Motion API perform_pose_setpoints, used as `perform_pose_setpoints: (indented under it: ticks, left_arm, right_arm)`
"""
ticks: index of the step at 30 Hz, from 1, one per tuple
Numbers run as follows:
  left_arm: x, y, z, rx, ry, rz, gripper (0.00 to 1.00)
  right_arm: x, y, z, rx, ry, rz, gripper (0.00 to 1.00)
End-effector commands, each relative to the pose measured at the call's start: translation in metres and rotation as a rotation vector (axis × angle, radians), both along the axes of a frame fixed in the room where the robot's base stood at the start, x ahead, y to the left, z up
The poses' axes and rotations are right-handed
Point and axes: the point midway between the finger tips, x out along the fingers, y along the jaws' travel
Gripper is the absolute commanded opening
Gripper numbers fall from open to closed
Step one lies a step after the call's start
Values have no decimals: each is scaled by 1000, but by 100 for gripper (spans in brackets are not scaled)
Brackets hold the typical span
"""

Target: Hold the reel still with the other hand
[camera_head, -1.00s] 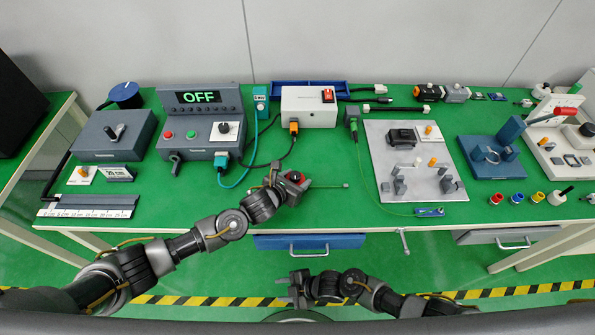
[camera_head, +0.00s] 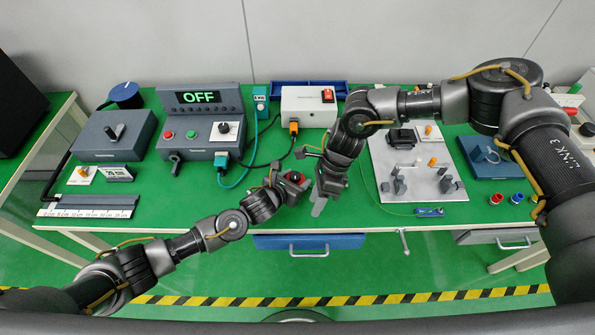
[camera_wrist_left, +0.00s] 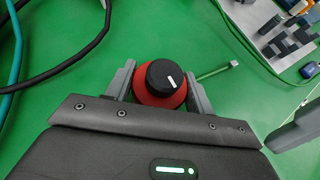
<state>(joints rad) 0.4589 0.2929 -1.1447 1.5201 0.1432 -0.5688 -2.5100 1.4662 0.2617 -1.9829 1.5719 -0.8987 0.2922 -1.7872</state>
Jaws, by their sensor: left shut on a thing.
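A red round body with a black knob, seemingly the reel (camera_head: 294,177), is at the middle front of the green table. In the left wrist view the reel (camera_wrist_left: 162,84) sits between the two fingers of my left gripper (camera_wrist_left: 160,88), which is shut on it. A thin green strip with a grey end (camera_wrist_left: 218,70) extends from it to the right. In the head view my left gripper (camera_head: 287,180) reaches it from the lower left. My right gripper (camera_head: 319,205) is just right of the reel, apart from it. Its grey finger (camera_wrist_left: 295,132) shows in the left wrist view; its opening is unclear.
A grey control box (camera_head: 200,135) reading OFF stands behind left, with teal and black cables. A white box with a red switch (camera_head: 308,106) is behind the reel. A grey plate with fixtures (camera_head: 413,190) lies to the right, partly hidden by my right arm.

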Motion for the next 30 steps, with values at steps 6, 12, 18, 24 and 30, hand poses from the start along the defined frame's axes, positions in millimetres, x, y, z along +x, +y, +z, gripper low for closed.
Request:
perform_pose_setpoints:
  ticks: [6,12,18,24,30]
  left_arm:
    - [0,0,-1,0,0,-1,31]
    - [0,0,-1,1,1,0,31]
    - [0,0,0,1,1,0,31]
    - [0,0,0,0,1,-1,31]
    - [0,0,0,0,1,-1,31]
  right_arm:
    - [87,1,63,54,-252,-11,40]
    - [109,3,83,73,-322,-13,40]
    - [109,6,77,74,-322,-13,40]
    - [108,19,46,73,-320,-13,40]
    - [108,34,10,73,-319,-14,40]
